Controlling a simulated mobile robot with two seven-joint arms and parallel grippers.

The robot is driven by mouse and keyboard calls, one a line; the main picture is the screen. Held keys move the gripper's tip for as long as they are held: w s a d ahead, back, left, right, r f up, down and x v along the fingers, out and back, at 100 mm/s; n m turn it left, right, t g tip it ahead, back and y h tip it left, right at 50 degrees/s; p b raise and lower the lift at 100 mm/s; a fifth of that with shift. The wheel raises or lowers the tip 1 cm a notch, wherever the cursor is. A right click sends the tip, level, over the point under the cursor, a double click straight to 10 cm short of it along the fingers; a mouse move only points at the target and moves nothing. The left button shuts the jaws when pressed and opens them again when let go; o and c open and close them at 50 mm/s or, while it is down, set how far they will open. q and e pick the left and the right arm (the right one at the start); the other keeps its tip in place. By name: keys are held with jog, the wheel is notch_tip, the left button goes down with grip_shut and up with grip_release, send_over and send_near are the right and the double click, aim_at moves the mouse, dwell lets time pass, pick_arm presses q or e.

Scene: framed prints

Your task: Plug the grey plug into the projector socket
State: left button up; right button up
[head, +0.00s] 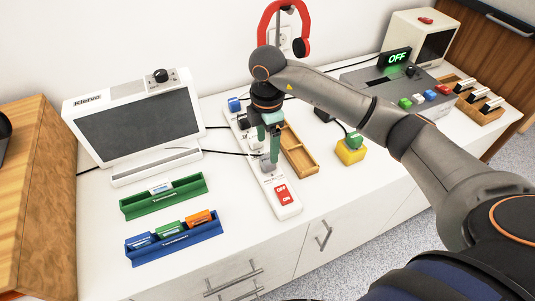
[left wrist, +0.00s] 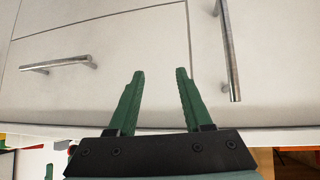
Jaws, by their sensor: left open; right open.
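A grey plug (head: 265,163) is at the strip, with a dark cable running left towards the screen. My right gripper (head: 269,158) points down over the strip, its green fingers open at the grey plug. I cannot tell whether they touch it or how deep the plug sits. The gripper hides part of the sockets, and I cannot make out which one is the projector socket. My left gripper (left wrist: 155,75) is open and empty before the cabinet front.
A Kleivo screen (head: 140,130) stands left, with green (head: 165,195) and blue (head: 175,240) racks before it. A wooden tray (head: 300,152) lies right beside the strip.

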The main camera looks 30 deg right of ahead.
notch_tip(320, 180, up, 6)
jog(key=shift+s, duration=0.1)
dwell(0.7)
